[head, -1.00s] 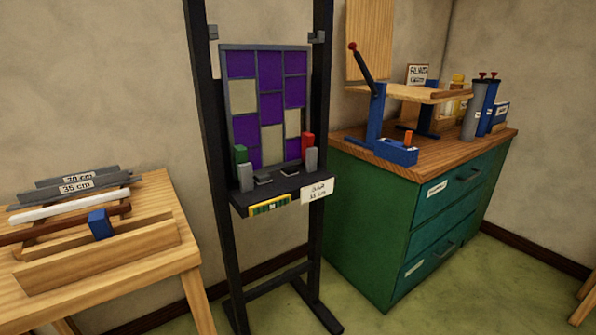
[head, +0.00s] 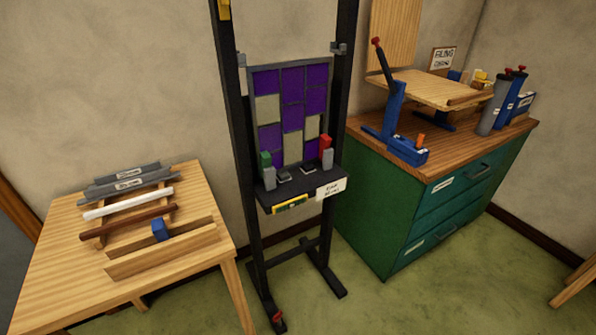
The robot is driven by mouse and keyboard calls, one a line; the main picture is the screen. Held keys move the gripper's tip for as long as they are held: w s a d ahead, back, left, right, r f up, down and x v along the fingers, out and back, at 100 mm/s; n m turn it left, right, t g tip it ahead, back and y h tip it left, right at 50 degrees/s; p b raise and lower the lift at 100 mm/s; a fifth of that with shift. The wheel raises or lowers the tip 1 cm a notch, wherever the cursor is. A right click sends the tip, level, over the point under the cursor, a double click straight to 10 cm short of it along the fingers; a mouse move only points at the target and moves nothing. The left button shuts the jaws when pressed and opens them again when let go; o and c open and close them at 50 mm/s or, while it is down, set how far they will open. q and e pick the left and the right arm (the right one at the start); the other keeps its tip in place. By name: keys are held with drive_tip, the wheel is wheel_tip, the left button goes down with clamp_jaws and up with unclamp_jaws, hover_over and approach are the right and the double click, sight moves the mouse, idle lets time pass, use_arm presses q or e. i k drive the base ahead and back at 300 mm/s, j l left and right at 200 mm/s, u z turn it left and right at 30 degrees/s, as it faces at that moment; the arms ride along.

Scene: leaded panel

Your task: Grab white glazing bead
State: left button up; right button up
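The white glazing bead (head: 128,203) is a long, thin white strip on the wooden rack on the left table. It lies between the grey strips (head: 125,180) behind it and a dark brown strip (head: 128,222) in front of it. Nothing covers its upper side. Neither of my grippers shows in the head view.
The light wooden table (head: 60,270) carries the rack, a blue block (head: 160,230) and wooden rails. A black easel (head: 241,150) holds the purple and beige leaded panel (head: 292,115). A green cabinet (head: 385,220) with tools stands right. Green floor is clear in front.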

sight(150, 196)
drive_tip(key=u, duration=1.4)
